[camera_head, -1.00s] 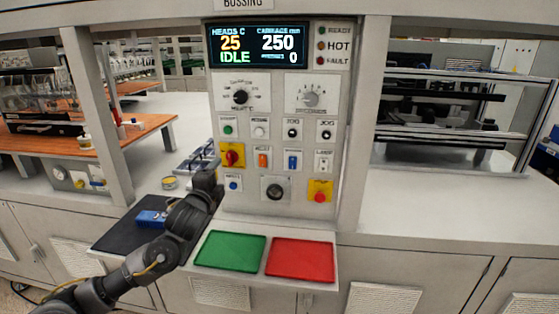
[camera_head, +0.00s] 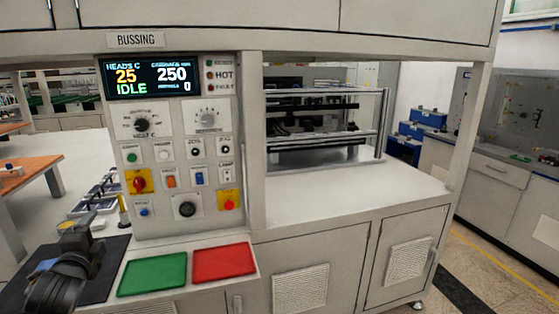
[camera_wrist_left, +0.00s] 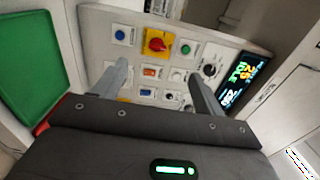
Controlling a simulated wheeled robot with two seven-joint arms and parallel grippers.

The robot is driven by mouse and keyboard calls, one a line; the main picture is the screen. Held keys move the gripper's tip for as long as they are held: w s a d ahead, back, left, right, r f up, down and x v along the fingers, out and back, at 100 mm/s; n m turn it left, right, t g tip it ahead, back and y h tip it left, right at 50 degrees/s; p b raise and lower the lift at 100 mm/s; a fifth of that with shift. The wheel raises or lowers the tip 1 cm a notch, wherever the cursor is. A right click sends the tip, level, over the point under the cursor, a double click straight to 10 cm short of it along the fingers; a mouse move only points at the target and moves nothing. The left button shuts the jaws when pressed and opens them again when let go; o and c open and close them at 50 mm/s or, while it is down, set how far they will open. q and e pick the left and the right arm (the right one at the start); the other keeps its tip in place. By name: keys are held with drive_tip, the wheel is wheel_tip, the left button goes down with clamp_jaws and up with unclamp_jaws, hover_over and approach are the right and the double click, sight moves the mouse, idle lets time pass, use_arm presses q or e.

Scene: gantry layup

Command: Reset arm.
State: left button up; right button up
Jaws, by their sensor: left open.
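My left gripper (camera_head: 77,230) is over the black mat at the lower left of the head view, left of the control panel (camera_head: 170,150). In the left wrist view its two fingers (camera_wrist_left: 160,88) stand apart with nothing between them, and the panel's buttons and red knob show beyond them. My left forearm covers part of the mat. My right gripper is in neither current view.
A green tray (camera_head: 152,274) and a red tray (camera_head: 223,262) lie on the shelf below the panel. A black mat (camera_head: 112,262) lies to their left. The counter right of the panel (camera_head: 350,190) has a clear front. A metal-framed machine (camera_head: 320,125) stands behind it.

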use_arm(q)
drive_tip(key=s+d+f+n+g+h, duration=0.1)
drive_tip(key=s+d+f+n+g, duration=0.1)
drive_tip(key=s+d+f, duration=0.35)
drive_tip(key=s+d+f+n+g+h, duration=0.1)
drive_tip(key=s+d+f+g+h, duration=0.1)
drive_tip(key=f, duration=0.7)
drive_tip(key=s+d+f+n+g+h, duration=0.1)
drive_tip(key=s+d+f+n+g, duration=0.1)
drive_tip(key=s+d+f, duration=0.35)
drive_tip(key=s+d+f+n+g+h, duration=0.1)
drive_tip(key=s+d+f+n+g, duration=0.45)
drive_tip(key=s, duration=0.55)
drive_tip(key=s+d+f+n+g+h, duration=0.1)
drive_tip(key=s+d+f+n+g, duration=0.1)
drive_tip(key=s+d+f, duration=0.7)
drive_tip(key=s+a+f+g, duration=0.1)
drive_tip(key=s+a+f, duration=0.1)
drive_tip(key=f, duration=1.1)
drive_tip(key=s+a+f, duration=0.1)
drive_tip(key=s+f, duration=0.1)
drive_tip(key=f, duration=1)
drive_tip(key=s+a+f+g, duration=0.1)
drive_tip(key=s+a+f, duration=0.2)
drive_tip(key=s+f, duration=1.2)
drive_tip(key=shift+s+a+m, duration=0.15)
drive_tip(key=shift+a+m, duration=0.05)
drive_tip(key=shift+m, duration=0.15)
drive_tip(key=shift+g, duration=0.25)
